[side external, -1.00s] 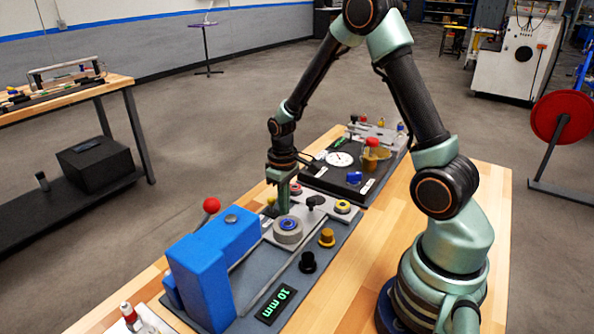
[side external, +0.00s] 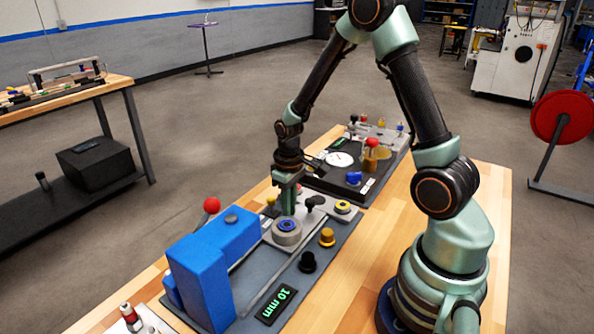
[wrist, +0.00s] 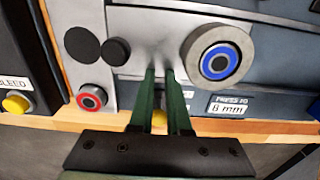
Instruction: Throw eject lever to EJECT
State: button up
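My gripper (side external: 286,210) points down over the grey plate of the press station, just behind the grey ring with a blue centre (side external: 287,232). In the wrist view its two green fingers (wrist: 160,72) stand a narrow gap apart, with nothing clearly between the tips. The ring with the blue centre (wrist: 221,62) is to their right. A yellow ball knob (wrist: 159,118) shows low between the fingers; it is partly hidden. A red ball lever (side external: 211,205) rises behind the blue press body (side external: 215,265). No EJECT label is readable, so I cannot tell which lever is the eject lever.
A black knob (side external: 315,202) and a yellow-ringed button (side external: 343,207) are right of my gripper. A display (side external: 276,305) reads 10 mm. A dark gauge station (side external: 340,175) lies behind.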

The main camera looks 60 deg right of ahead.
jog(key=shift+o, duration=0.8)
jog(key=shift+s+a+f, duration=0.2)
jog(key=shift+s+f, duration=0.15)
jog(key=shift+s, duration=0.25)
jog(key=shift+w+r, duration=0.15)
jog(key=shift+r, duration=0.95)
jog(key=shift+w+r, duration=0.15)
jog(key=shift+r, duration=2.45)
jog(key=s+a+r+t, duration=0.2)
jog(key=s+a+r, duration=0.1)
jog(key=r, duration=0.4)
jog(key=s+a+r+t, duration=0.3)
jog(key=a+r, duration=0.3)
jog(key=r, duration=0.2)
jog(key=shift+s+a+r, duration=0.2)
jog(key=shift+s+r, duration=0.1)
jog(key=shift+s, duration=0.25)
